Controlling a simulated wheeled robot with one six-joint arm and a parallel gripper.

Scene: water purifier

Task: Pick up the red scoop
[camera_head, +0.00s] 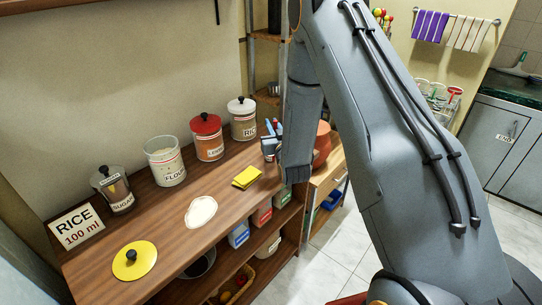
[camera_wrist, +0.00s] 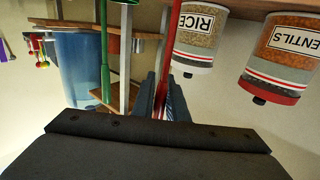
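The wrist view is upside down. In it the red scoop (camera_wrist: 172,45) shows as a thin red strip running from the top edge to between the fingers of my gripper (camera_wrist: 161,92). The two bluish-grey fingers are close together on either side of the red strip, with little gap. The scoop's bowl is not clear in either view. In the head view my gripper (camera_head: 270,146) is above the far right end of the wooden counter, just right of the rice jar, with a bit of red beside its fingers. My arm hides much of that area.
On the wooden counter (camera_head: 95,262) stand a rice jar (camera_head: 243,122), a lentils jar (camera_head: 207,140), a flour jar (camera_head: 165,162) and a sugar jar (camera_head: 112,190). A sign (camera_head: 77,226) reads "RICE 100 ml". A green handle (camera_wrist: 104,50) shows near the red one.

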